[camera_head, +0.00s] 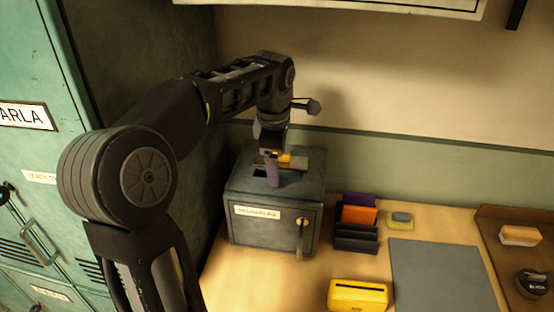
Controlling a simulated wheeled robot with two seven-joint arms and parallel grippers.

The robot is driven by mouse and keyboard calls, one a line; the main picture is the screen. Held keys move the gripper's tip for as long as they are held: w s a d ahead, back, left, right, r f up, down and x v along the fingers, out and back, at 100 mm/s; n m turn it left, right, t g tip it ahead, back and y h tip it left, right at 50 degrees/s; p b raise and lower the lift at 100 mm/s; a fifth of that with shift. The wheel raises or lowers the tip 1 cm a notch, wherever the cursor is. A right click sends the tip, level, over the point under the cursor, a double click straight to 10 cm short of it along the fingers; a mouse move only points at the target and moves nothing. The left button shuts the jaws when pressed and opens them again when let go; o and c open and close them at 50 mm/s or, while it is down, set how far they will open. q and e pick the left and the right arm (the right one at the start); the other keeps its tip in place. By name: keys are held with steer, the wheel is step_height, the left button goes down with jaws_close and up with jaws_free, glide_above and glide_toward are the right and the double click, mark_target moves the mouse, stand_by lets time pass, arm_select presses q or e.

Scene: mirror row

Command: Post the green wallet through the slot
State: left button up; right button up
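A dark grey box (243,192) with a pale label and a key in its front stands on the wooden table. Its top has a dark slot. My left gripper (272,160) points down over the box top, right at the slot. A narrow purple piece (272,175) shows under the gripper at the slot; I cannot tell whether it is held or part of the gripper. The fingertips are too small and covered to read. I see no clearly green wallet. My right gripper is not in view.
A dark rack (356,242) holds a purple item (360,199) and an orange item (359,215). A yellow item (358,295) lies in front. A grey mat (440,275) lies right. A small grey-yellow object (400,219) sits behind it. Teal lockers (35,80) stand left.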

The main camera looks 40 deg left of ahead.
arm_select(q)
steer(key=o, duration=0.4)
steer(key=v, duration=0.7)
steer(key=shift+r+p, duration=0.35)
steer(key=shift+p, duration=0.05)
steer(key=shift+s, duration=0.1)
stand_by(0.9)
